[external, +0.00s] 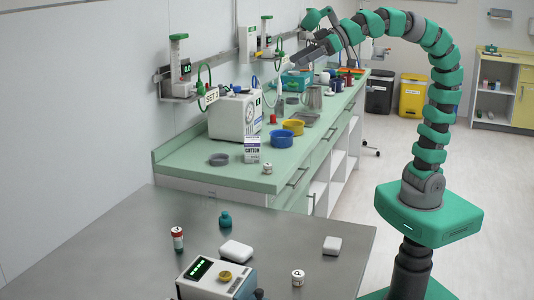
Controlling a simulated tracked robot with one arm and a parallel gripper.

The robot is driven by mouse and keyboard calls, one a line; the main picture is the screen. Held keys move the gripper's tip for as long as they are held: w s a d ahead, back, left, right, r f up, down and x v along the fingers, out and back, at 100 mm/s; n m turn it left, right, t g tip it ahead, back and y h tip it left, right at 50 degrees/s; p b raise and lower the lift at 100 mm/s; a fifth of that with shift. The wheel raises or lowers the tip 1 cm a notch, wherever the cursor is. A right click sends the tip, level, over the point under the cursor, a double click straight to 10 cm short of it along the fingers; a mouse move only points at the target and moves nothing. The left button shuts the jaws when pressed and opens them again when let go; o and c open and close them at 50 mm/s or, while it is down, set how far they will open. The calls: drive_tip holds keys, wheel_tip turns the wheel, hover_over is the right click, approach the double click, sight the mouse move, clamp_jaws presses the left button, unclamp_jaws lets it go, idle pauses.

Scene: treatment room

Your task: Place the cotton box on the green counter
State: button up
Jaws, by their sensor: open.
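The cotton box (251,155), a small white carton with dark blue lettering, stands upright on the green counter (190,169), toward its near end. My gripper (283,66) is at the end of the arm, which arches over from the right toward the wall. It is small in this view, open, and appears above the counter, farther back than the cotton box and apart from it. Its fingertips are hard to make out against the clutter behind.
Beside the box are a grey ring-shaped dish (219,160), a small white jar (267,168), a blue bowl (281,138), a yellow bowl (293,127) and a white machine (235,115). A grey table (120,250) with several items fills the foreground.

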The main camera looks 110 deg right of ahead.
drive_tip(key=s+a+r+n+t+y, duration=0.2)
drive_tip(key=s+a+r+n+t, duration=0.1)
drive_tip(key=s+r, duration=0.3)
wheel_tip(320, 180, up, 2)
drive_tip(key=shift+a, duration=0.4)
